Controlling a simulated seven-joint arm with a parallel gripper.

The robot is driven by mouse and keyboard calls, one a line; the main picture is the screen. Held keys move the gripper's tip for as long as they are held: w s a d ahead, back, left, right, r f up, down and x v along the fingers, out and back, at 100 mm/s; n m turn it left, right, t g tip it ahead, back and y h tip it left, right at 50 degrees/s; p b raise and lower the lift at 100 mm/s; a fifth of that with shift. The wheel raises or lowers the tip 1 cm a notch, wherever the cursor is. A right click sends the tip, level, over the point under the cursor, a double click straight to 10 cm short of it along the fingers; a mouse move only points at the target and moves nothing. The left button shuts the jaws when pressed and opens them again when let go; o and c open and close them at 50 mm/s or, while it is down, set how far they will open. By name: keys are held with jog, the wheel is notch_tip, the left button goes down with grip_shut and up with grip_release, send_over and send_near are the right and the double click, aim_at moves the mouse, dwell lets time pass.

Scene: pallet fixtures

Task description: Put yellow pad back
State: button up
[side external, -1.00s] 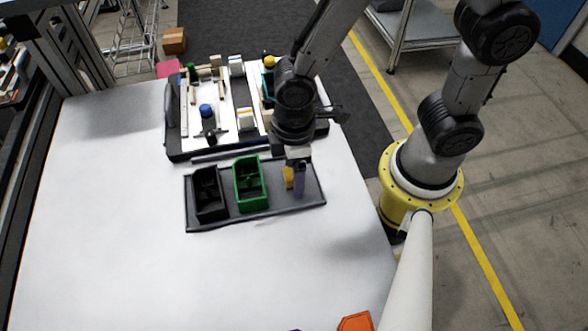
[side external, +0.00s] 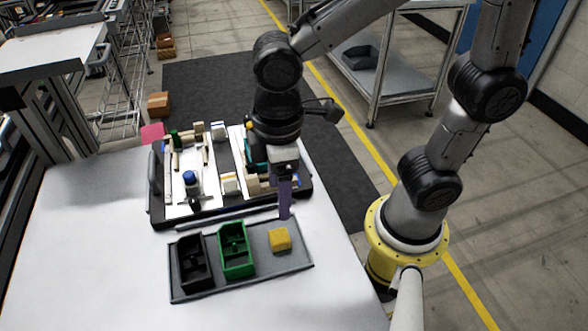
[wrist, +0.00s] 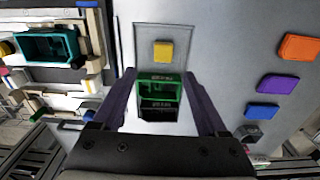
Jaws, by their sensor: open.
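The yellow pad (side external: 280,240) lies on the right part of the grey tray (side external: 292,262), beside the green bin. It also shows in the wrist view (wrist: 163,51), ahead of the fingertips. My gripper (side external: 284,212) is above and behind the pad in the side view, apart from it. In the wrist view my gripper (wrist: 158,78) has its two purple fingers spread wide with nothing between them.
A green bin (side external: 237,250) and a black bin (side external: 191,262) stand on the tray's left side. Behind it is a fixture board (side external: 160,215) with several parts. Orange (wrist: 299,47), purple (wrist: 277,84) and blue (wrist: 262,111) pieces lie on the table.

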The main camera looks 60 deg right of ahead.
jog(key=s+d+r+m+t, duration=0.2)
jog(key=d+r+m, duration=0.1)
jog(key=d, duration=0.4)
jog(key=s+d+r+m+t, duration=0.3)
jog(key=d+m, duration=0.2)
jog(key=d, duration=0.2)
jog(key=shift+d+r+m, duration=0.3)
